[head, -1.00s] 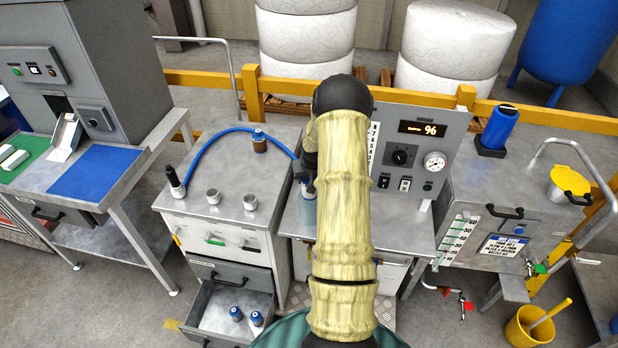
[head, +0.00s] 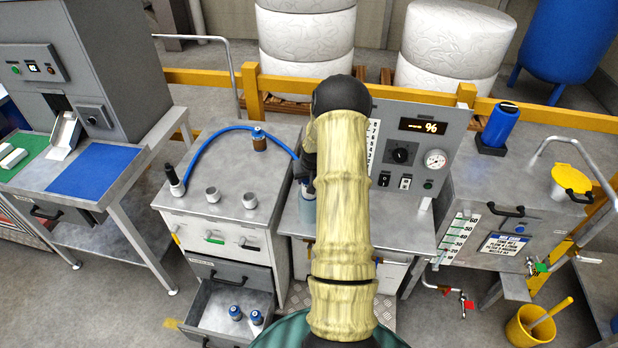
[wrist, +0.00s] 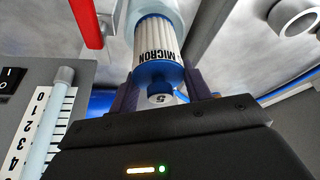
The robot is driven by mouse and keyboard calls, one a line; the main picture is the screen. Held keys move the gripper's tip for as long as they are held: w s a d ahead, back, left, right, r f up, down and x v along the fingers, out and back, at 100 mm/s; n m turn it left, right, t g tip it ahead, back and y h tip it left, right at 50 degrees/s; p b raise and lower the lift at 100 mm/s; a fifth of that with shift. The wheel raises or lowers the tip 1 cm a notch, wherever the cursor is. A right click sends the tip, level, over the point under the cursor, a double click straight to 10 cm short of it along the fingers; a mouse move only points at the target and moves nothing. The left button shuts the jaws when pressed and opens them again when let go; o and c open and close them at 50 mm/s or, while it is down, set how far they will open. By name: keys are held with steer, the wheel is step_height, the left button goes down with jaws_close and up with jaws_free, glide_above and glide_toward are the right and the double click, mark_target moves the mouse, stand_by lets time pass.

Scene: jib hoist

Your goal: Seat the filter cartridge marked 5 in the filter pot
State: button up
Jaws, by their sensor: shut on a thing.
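The filter cartridge marked 5 (wrist: 158,52) has a white pleated body lettered MICRON and a blue end cap with the 5 on its knob. My gripper (wrist: 160,92) is shut on that blue cap end. In the wrist view the cartridge's far end meets the pale blue-grey cylinder of the filter pot (wrist: 155,10) and appears to be partly inside it; much of the pleated body shows outside. In the head view the pale pot (head: 308,212) stands just left of my arm. The arm hides the cartridge and most of the gripper there.
A red bar (wrist: 88,22) is close left of the cartridge in the wrist view. A cabinet (head: 230,180) at left bears a blue hose (head: 215,140) and a brown cartridge (head: 260,144). Its open drawer (head: 215,312) holds blue-capped cartridges.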

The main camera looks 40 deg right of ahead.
steer(key=shift+f+b, duration=0.4)
steer(key=shift+f, duration=0.25)
steer(key=shift+f, duration=0.35)
steer(key=shift+f+b, duration=0.35)
steer(key=shift+b, duration=0.15)
steer(key=shift+f, duration=0.35)
